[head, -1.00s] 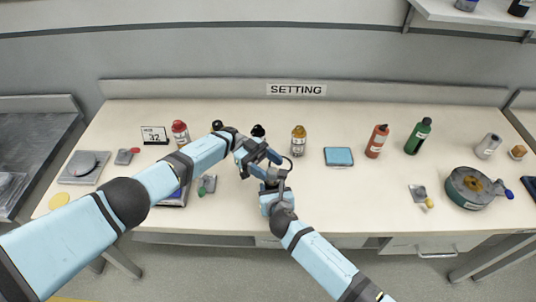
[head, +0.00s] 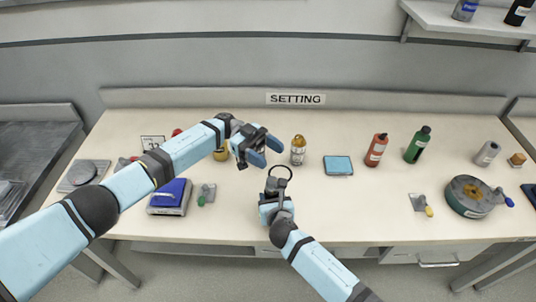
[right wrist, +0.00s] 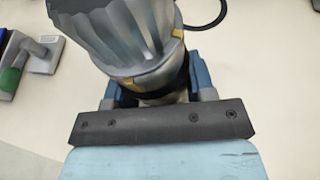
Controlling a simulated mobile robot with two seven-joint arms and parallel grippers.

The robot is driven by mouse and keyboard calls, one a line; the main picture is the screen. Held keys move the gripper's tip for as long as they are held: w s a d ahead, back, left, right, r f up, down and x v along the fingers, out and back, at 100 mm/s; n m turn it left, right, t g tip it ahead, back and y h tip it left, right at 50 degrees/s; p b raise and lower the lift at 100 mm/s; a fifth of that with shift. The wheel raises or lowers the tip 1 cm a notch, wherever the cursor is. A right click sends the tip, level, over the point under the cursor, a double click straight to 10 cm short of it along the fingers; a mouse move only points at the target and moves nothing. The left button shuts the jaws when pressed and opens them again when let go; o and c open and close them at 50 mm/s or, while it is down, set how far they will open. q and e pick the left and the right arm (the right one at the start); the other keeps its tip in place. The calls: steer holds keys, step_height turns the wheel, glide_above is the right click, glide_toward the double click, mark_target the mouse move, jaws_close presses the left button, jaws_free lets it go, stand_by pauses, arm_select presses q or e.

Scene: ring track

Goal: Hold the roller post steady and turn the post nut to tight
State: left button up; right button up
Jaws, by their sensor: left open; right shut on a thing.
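The roller post (head: 275,183) stands upright on the bench in the middle of the head view, small and partly hidden by my right gripper (head: 275,196). In the right wrist view my right gripper's blue fingers are shut around its lower grey body (right wrist: 160,88). A grey fluted top, which looks like the post nut (right wrist: 135,30), sits above the fingers. One yellow mark (right wrist: 177,33) shows at its right edge and another (right wrist: 125,83) lower left on the body; they are apart. My left gripper (head: 267,151) is open and empty, up and left of the post, not touching it.
A thin black loop (head: 287,168) rises beside the post. A blue-topped device (head: 171,196) and a green-handled piece (head: 206,194) lie left.

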arm_select(q)
steer(key=w+d+r+n+t+h, duration=0.75)
steer(key=w+d+n+t, duration=0.2)
steer(key=n+t, duration=0.35)
steer(key=w+r+n+t+y, duration=0.2)
steer(key=w+n+t+y, duration=0.2)
steer(key=w+n+t, duration=0.45)
steer(key=n+g+y, duration=1)
steer(key=n+y, duration=0.4)
steer(key=y, duration=0.4)
glide_above(272, 179)
step_height(272, 179, down, 7)
steer(key=shift+h, duration=0.25)
step_height(272, 179, down, 12)
steer(key=shift+r, duration=0.1)
